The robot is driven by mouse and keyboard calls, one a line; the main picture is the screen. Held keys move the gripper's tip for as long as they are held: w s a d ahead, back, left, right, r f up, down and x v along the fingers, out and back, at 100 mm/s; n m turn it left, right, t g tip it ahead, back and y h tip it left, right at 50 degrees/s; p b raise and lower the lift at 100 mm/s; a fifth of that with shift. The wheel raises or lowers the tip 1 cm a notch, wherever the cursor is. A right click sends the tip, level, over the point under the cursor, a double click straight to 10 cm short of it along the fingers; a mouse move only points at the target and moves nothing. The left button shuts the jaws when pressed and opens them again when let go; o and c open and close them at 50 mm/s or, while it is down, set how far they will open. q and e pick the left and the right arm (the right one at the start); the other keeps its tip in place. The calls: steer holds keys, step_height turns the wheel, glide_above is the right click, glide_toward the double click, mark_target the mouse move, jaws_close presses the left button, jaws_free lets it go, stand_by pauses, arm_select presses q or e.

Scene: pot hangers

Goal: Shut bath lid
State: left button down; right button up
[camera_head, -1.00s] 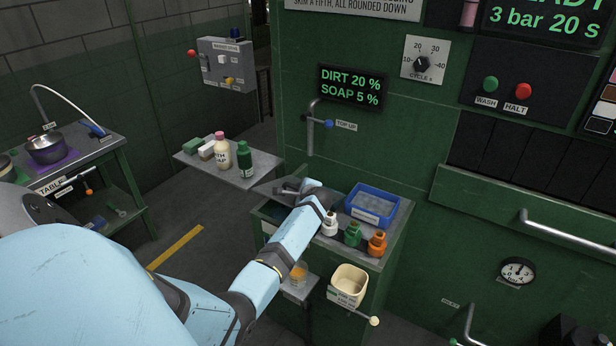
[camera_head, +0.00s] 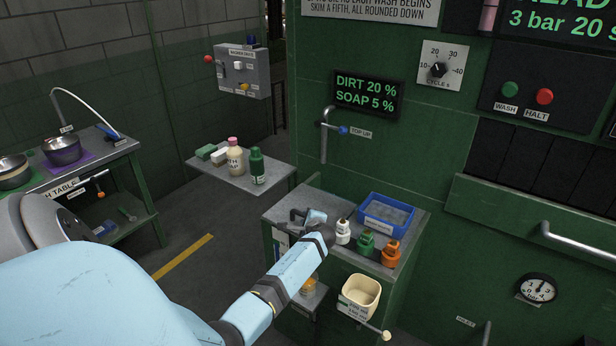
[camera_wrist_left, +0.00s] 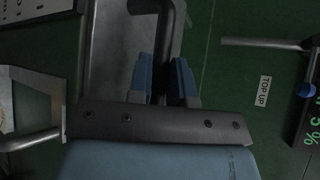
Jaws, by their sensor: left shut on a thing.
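The bath lid (camera_head: 287,204) is a grey metal plate on the top of the green cabinet, left of the bottles. It looks flat and level with the cabinet top, with no dark opening showing. My left gripper (camera_head: 298,215) is over it, shut on its dark handle. In the left wrist view the black handle (camera_wrist_left: 172,38) runs between the two blue fingers of my left gripper (camera_wrist_left: 162,85), and the lid's grey metal (camera_wrist_left: 110,62) lies behind them. My forearm and wrist hide part of the lid's near side. My right gripper is not in view.
White, green and orange bottles (camera_head: 365,244) and a blue tray (camera_head: 386,215) stand just right of my wrist. A tap (camera_head: 325,140) juts from the wall above. A cream bin (camera_head: 361,291) hangs in front. A side shelf (camera_head: 235,180) holds more bottles.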

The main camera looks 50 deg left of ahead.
arm_select(q)
steer(key=shift+s+d+f, duration=0.1)
steer(key=shift+s+f, duration=0.1)
steer(key=shift+f, duration=0.2)
steer(key=shift+s+d+f, duration=0.1)
steer(key=shift+s+f, duration=0.05)
steer(key=shift+f, duration=0.25)
steer(key=c, duration=1.1)
jaws_free()
steer(key=shift+o, duration=0.2)
steer(key=shift+r, duration=0.1)
steer(key=shift+d+r, duration=0.15)
steer(key=shift+d, duration=0.2)
steer(key=v, duration=1.3)
steer(key=shift+r, duration=0.3)
steer(key=shift+a, duration=0.15)
